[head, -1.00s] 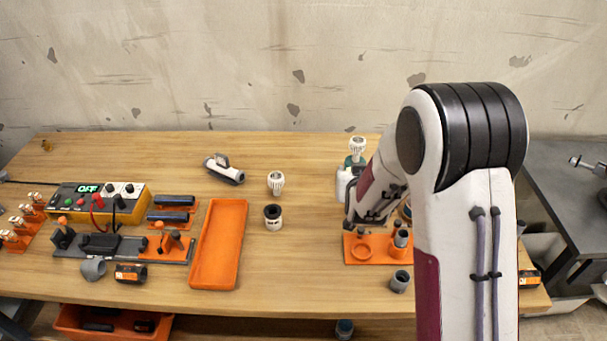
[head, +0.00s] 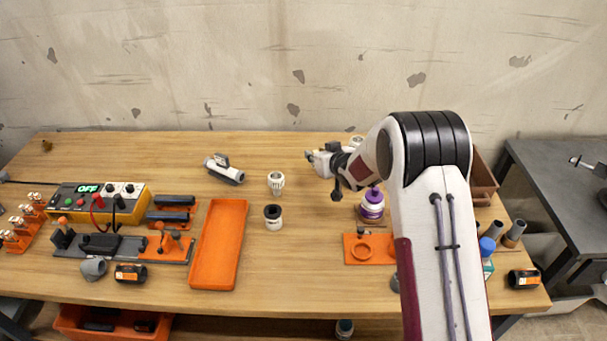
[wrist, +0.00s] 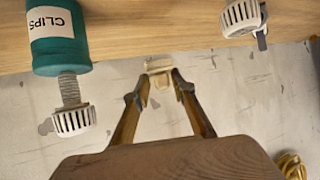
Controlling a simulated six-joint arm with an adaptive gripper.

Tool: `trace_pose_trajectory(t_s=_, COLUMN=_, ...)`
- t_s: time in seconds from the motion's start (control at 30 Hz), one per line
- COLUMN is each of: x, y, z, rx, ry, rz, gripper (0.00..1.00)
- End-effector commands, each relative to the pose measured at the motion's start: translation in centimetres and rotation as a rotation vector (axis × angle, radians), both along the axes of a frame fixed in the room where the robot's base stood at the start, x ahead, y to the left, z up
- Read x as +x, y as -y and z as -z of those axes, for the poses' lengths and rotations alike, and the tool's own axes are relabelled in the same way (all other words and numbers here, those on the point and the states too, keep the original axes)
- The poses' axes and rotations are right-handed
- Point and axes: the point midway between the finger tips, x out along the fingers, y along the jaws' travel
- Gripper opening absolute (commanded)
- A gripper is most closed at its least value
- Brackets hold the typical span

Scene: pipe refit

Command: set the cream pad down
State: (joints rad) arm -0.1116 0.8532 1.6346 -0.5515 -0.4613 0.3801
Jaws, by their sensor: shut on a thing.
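The cream pad (wrist: 158,67) is a small pale piece between the fingertips of my gripper in the wrist view. My gripper (wrist: 159,88) is shut on it, with one finger on each side. In the head view my gripper (head: 316,158) is raised over the back middle of the wooden table (head: 310,285), pointing left. The pad is too small there to make out clearly. In the wrist view the pad shows against the wall, apart from the tabletop.
A white slotted fitting (head: 276,181) and a black-and-white cup (head: 273,216) stand left of my gripper. An orange tray (head: 220,250) is empty. A purple-capped bottle (head: 372,206) and orange fixture (head: 362,250) are near my arm.

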Motion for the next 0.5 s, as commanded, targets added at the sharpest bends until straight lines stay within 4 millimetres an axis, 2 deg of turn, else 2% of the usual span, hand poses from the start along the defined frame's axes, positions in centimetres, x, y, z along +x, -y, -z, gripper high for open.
trace_pose_trajectory(t_s=0.5, x=3.1, y=-2.4, z=1.1, rx=0.001, ry=0.002, rz=-0.138, gripper=0.1)
